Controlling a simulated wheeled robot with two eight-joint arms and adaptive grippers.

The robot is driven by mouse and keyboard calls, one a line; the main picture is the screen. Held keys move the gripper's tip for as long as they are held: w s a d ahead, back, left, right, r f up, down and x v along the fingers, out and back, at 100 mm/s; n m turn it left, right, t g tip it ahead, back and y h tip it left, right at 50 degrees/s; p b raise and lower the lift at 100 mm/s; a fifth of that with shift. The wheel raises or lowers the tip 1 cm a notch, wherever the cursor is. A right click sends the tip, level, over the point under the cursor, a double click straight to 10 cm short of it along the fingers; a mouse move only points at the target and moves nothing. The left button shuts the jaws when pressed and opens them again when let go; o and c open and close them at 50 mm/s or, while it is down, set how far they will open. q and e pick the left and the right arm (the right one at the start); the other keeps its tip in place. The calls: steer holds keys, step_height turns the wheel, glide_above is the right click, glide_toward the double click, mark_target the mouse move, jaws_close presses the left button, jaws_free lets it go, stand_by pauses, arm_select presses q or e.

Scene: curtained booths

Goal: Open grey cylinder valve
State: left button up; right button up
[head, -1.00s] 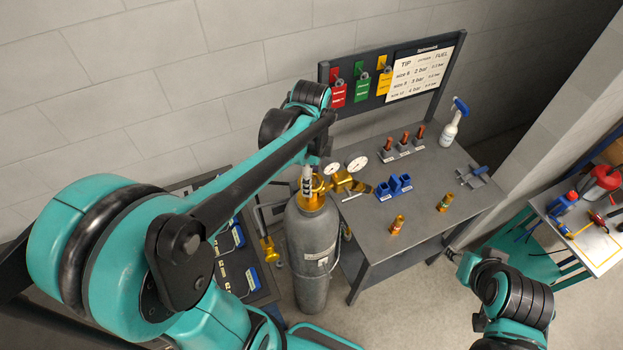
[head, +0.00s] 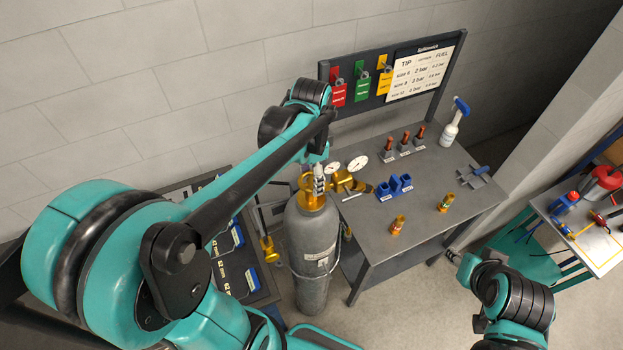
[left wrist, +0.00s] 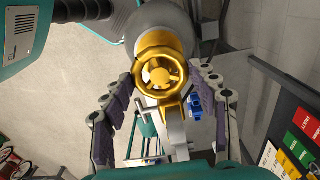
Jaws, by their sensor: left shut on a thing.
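The grey cylinder (head: 311,245) stands upright at the left end of the workbench. Its gold valve handwheel (left wrist: 161,58) shows face-on in the left wrist view, and gold fittings (head: 308,200) top the cylinder in the head view. My left gripper (head: 319,180) is at the cylinder's top, its padded fingers on both sides of the handwheel and shut on it. The gold regulator (head: 343,180) with two white gauges (head: 357,163) sits right beside the gripper. My right gripper (head: 453,256) hangs apart from the bench at lower right; its jaws are too small to read.
The grey workbench (head: 430,218) carries blue holders (head: 395,188), brass tips (head: 398,225) and a spray bottle (head: 454,122). A board with coloured tags (head: 362,87) stands behind. A low rack (head: 235,280) is left of the cylinder. A second table (head: 600,240) is at far right.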

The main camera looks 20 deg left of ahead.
arm_select(q)
steer(key=n, duration=0.3)
steer(key=shift+n, duration=0.4)
steer(key=n, duration=0.3)
steer(key=shift+n+b, duration=0.3)
steer(key=shift+b, duration=0.05)
steer(key=o, duration=1.5)
steer(key=shift+c, duration=0.2)
steer(key=shift+r, duration=0.1)
